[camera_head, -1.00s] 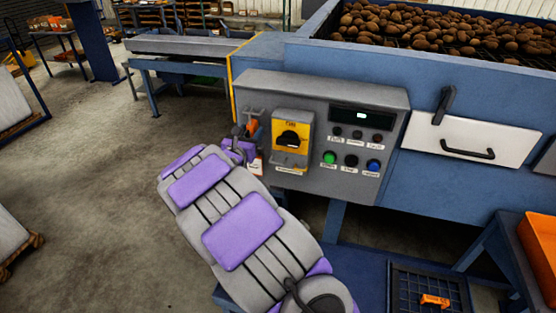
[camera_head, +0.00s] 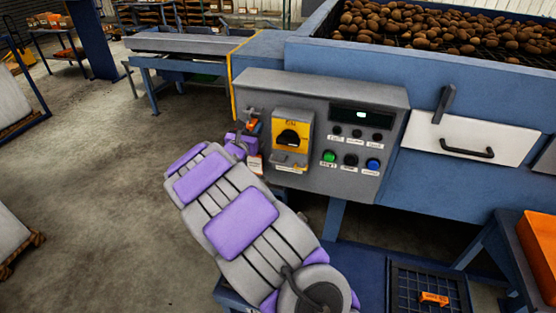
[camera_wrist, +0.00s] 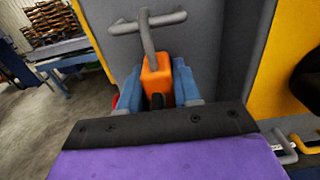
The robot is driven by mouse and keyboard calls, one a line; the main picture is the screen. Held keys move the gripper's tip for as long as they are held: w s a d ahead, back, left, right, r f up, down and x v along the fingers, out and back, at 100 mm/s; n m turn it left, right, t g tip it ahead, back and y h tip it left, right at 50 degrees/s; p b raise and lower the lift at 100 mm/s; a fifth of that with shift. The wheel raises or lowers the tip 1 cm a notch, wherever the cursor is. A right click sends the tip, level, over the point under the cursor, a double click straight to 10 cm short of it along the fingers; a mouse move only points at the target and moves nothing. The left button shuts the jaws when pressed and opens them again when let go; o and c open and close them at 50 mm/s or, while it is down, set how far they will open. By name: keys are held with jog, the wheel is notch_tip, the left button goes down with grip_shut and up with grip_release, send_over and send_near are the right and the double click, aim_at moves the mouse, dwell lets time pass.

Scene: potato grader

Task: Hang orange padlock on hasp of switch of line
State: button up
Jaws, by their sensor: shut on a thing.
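The orange padlock (camera_wrist: 157,78) is held between the blue fingertips of my gripper (camera_wrist: 158,88), its grey shackle pointing up. The shackle crosses a grey bar bracket (camera_wrist: 120,27) on the grey panel; I cannot tell whether it is looped over it. In the head view the padlock (camera_head: 253,126) is a small orange patch above my gripper (camera_head: 247,135), at the panel's left end. The line switch (camera_head: 291,132) is a yellow plate with a black knob, just right of my gripper. Its hasp (camera_head: 290,166) seems to be the grey part at the plate's lower edge; it shows at the right edge of the wrist view (camera_wrist: 287,148).
The control panel (camera_head: 385,95) has a display and several buttons right of the switch. A white drawer (camera_head: 470,137) with black handles is further right. A blue crate (camera_head: 400,285) holding an orange item stands below. Open floor lies to the left.

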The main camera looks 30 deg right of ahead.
jog(key=shift+c, duration=1.1)
jog(key=shift+r, duration=0.1)
jog(key=shift+a+r+p, duration=0.1)
jog(key=shift+r+p, duration=0.55)
jog(key=shift+r, duration=0.35)
jog(key=b+v, duration=0.1)
jog(key=v, duration=0.8)
